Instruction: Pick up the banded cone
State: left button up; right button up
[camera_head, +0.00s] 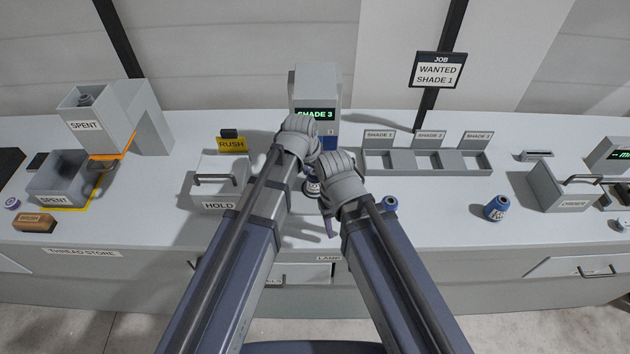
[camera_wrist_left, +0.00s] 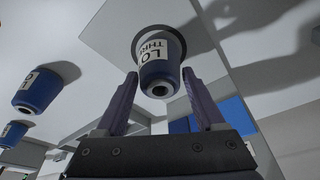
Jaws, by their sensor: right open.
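A blue cone with a white lettered label band (camera_wrist_left: 160,62) sits between the fingers of my left gripper (camera_wrist_left: 160,74) in the left wrist view. Gaps show on both sides of it, so the gripper is open and not clamped on it. In the head view this cone (camera_head: 312,187) is mostly hidden behind my wrists, in front of the SHADE 3 unit. My right gripper (camera_head: 326,205) is open close beside it, its fingers largely hidden by its own wrist. I cannot tell whether other cones carry a different band.
Blue cones stand at right (camera_head: 389,203) and lie farther right (camera_head: 495,208). An empty shade rack (camera_head: 425,170) is behind them. The SHADE 3 unit (camera_head: 315,85) stands close behind my grippers. The HOLD box (camera_head: 217,185) is left, the SPENT bin (camera_head: 57,183) farther left. My forearms are close together.

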pick_arm(q)
grip_shut()
dwell(0.3)
jog(key=shift+r, duration=0.15)
pick_arm(e)
jog(key=shift+r, duration=0.2)
